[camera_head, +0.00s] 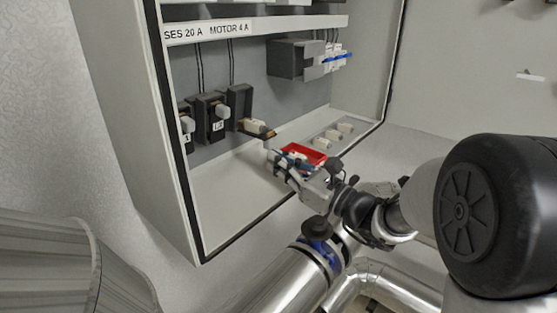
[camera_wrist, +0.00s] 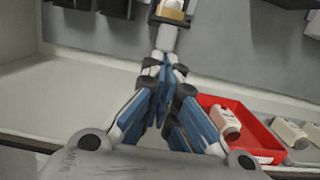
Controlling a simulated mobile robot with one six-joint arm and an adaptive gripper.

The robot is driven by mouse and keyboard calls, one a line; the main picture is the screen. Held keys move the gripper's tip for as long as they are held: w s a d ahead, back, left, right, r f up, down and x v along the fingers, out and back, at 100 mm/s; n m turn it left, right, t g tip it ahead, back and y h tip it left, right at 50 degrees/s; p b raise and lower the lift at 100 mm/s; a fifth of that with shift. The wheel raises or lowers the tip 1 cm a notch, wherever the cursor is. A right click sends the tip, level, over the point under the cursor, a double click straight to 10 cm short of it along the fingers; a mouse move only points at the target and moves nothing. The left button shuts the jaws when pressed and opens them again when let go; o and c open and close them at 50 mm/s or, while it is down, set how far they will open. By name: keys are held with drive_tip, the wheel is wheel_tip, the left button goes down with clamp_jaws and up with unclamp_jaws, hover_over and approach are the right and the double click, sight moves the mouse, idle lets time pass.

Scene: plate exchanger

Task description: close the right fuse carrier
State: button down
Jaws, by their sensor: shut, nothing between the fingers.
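The right fuse carrier (camera_head: 257,128) hangs swung open, tilted out and down from its dark fuse base (camera_head: 239,98), with a pale cylinder-like part on it. In the wrist view the carrier (camera_wrist: 168,36) is at the top centre, straight ahead of my fingertips. My gripper (camera_head: 274,157) is shut and empty, in front of and just below the carrier. In the wrist view its blue-and-white fingers (camera_wrist: 160,66) meet close to the carrier's near end; I cannot tell whether they touch it.
Left of it, two carriers (camera_head: 221,112) (camera_head: 187,124) sit upright in their bases. A red tray (camera_head: 315,155) holding a pale fuse (camera_wrist: 226,123) stands on the cabinet floor beside my gripper, with loose pale fuses (camera_head: 322,143) behind. The floor's left part (camera_head: 220,195) is clear.

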sight(272, 135)
drive_tip(key=shift+d+r+p, duration=0.1)
drive_tip(key=shift+r+p, duration=0.2)
drive_tip(key=shift+p, duration=0.2)
drive_tip(key=r+p, duration=0.1)
drive_tip(key=p, duration=0.2)
drive_tip(key=r+g+h+p, duration=0.1)
drive_tip(key=p, duration=0.1)
drive_tip(key=r+g+h+p, duration=0.1)
drive_tip(key=p, duration=0.2)
drive_tip(key=shift+s+d+r+p, duration=0.25)
drive_tip(key=shift+s+d+p, duration=0.1)
drive_tip(key=r+g+h+p, duration=0.1)
drive_tip(key=r+h+p, duration=0.1)
drive_tip(key=p, duration=0.3)
drive_tip(key=shift+d, duration=0.1)
drive_tip(key=r+g+h+p, duration=0.1)
drive_tip(key=r+p, duration=0.1)
drive_tip(key=p, duration=0.3)
drive_tip(key=shift+h, duration=0.3)
drive_tip(key=shift+w+a+r+p, duration=0.15)
drive_tip(key=shift+a+r+p, duration=0.1)
drive_tip(key=shift+r+p, duration=0.65)
drive_tip(key=shift+w+a+r+p, duration=0.2)
drive_tip(key=shift+a+r+p, duration=0.2)
drive_tip(key=shift+r, duration=0.25)
drive_tip(key=shift+d, duration=0.1)
